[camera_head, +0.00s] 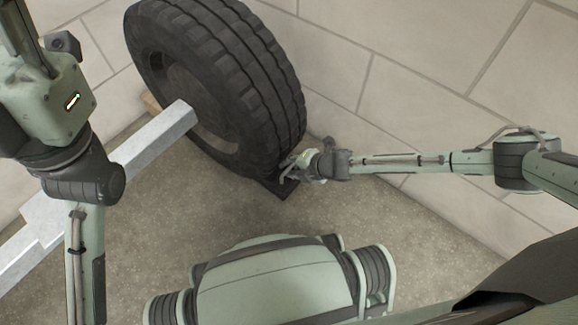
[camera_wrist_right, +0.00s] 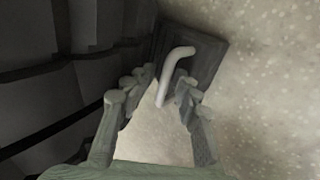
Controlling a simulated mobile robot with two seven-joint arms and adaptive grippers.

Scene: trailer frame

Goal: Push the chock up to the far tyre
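The chock (camera_head: 275,188) is a dark, low block on the floor, partly hidden behind the tyre and gripper. It lies close against the lower edge of the big black tyre (camera_head: 240,85); I cannot tell whether they touch. In the right wrist view the chock (camera_wrist_right: 207,58) carries a pale bent handle (camera_wrist_right: 178,65), with the tyre (camera_wrist_right: 50,80) at the left. My right gripper (camera_head: 290,172) is at the chock. In the wrist view the fingers of my right gripper (camera_wrist_right: 167,82) stand on either side of the handle; firm contact is unclear. My left gripper is out of view.
A grey metal beam (camera_head: 150,140) runs from the tyre's hub down to the left, near my left arm. A pale tiled surface (camera_head: 400,60) lies behind the tyre and right arm. The speckled floor (camera_head: 190,225) in front of the chock is clear.

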